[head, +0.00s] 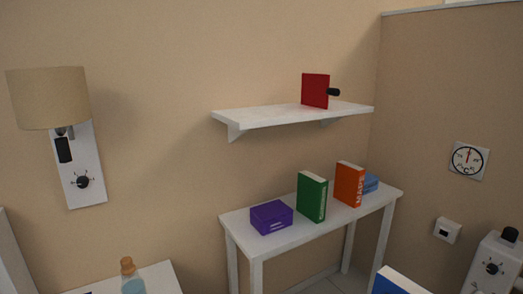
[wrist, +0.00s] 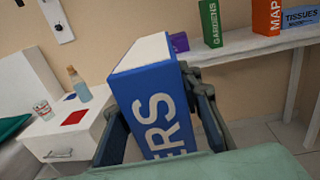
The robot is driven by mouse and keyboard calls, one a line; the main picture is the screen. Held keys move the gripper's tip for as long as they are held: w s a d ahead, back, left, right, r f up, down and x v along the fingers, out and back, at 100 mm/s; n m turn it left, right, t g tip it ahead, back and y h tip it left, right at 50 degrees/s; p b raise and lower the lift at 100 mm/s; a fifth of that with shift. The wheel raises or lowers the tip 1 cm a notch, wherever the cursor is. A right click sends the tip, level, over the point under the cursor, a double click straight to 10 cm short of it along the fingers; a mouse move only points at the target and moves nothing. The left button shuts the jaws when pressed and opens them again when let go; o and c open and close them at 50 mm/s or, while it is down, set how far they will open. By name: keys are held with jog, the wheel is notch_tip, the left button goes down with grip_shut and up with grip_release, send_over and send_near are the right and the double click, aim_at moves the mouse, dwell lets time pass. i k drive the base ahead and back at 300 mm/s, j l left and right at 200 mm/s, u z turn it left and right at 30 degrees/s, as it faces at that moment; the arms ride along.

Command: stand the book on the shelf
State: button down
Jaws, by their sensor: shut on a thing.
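A blue book (wrist: 150,95) with white letters ending in "ERS" on its spine is in my gripper (wrist: 160,100). The fingers are shut on its two sides, and its white page edge shows at the top. The book leans slightly in the wrist view. In the head view only a corner of the blue book (head: 398,282) shows at the bottom edge; my gripper is out of that picture. The white wall shelf (head: 260,117) is higher up and farther back. A red upright panel (head: 315,90) stands on its right half, with a black knob-like thing (head: 333,92) beside it.
Below the shelf, a white table (head: 240,222) holds a purple box (head: 271,217), a green book (head: 312,197), an orange book (head: 349,184) and a blue tissue box (head: 371,183). The shelf's left half is clear. A lamp (head: 50,98) hangs at left; a bottle (wrist: 79,84) stands on a nightstand.

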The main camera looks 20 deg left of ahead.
aim_at(247, 115)
jog(key=u, duration=1.05)
